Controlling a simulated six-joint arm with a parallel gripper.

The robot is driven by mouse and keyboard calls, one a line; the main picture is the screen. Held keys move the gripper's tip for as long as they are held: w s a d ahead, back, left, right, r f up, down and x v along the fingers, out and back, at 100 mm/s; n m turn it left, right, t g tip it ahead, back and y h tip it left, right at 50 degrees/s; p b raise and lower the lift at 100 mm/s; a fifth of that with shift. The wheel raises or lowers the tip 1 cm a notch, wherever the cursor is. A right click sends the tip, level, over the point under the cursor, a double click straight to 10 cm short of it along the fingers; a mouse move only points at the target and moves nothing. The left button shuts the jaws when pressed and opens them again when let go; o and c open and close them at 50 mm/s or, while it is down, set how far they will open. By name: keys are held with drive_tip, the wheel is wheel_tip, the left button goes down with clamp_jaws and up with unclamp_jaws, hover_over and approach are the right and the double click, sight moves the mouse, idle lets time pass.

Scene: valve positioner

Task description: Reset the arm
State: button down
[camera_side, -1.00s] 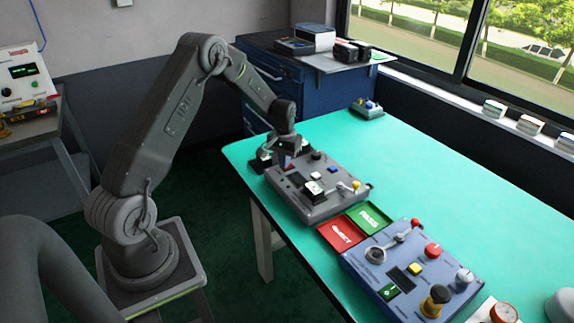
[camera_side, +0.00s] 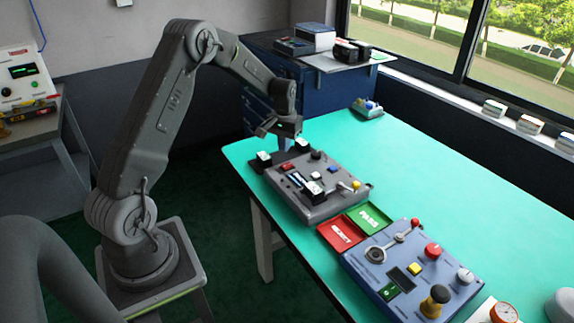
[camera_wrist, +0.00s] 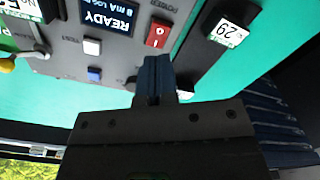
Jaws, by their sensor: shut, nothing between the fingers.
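The grey valve positioner box (camera_side: 320,205) stands at the near left end of the green table in the side view. In the wrist view its panel (camera_wrist: 125,55) is upside down. Its display (camera_wrist: 108,14) is lit and reads "READY", with a line starting "8 mA" below. A red rocker switch (camera_wrist: 158,33) sits beside the display. White (camera_wrist: 92,46) and blue (camera_wrist: 95,74) buttons and a yellow-tipped lever (camera_side: 355,185) are also on it. My gripper (camera_wrist: 155,62) is shut and empty, above the box's far-left edge. Its body (camera_side: 281,126) hides part of the scene behind it.
Red REJECT (camera_side: 341,233) and green PASS (camera_side: 370,217) trays lie beside the box. A blue control box (camera_side: 412,270) with knobs and a lever stands farther right. Dark blocks with white tops (camera_side: 263,157) lie behind the grey box.

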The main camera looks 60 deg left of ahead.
drive_tip(key=shift+r, duration=0.35)
drive_tip(key=shift+d+r, duration=0.2)
drive_tip(key=shift+r, duration=0.1)
drive_tip(key=s+d+r+m+t, duration=0.1)
drive_tip(key=s+d+r, duration=0.2)
drive_tip(key=d+r, duration=0.45)
drive_tip(key=s+d+r+m+t, duration=0.1)
drive_tip(key=s+d+r+m, duration=0.1)
drive_tip(key=s+d+r, duration=0.4)
drive_tip(key=s+d+r+m+t, duration=0.1)
drive_tip(key=s+d+r, duration=0.2)
drive_tip(key=s+d, duration=0.3)
drive_tip(key=s+d+r+m+t, duration=0.2)
drive_tip(key=s+d, duration=0.4)
drive_tip(key=s, duration=0.3)
drive_tip(key=shift+s+r+t, duration=0.3)
drive_tip(key=shift+s+r, duration=0.05)
drive_tip(key=shift+r, duration=0.05)
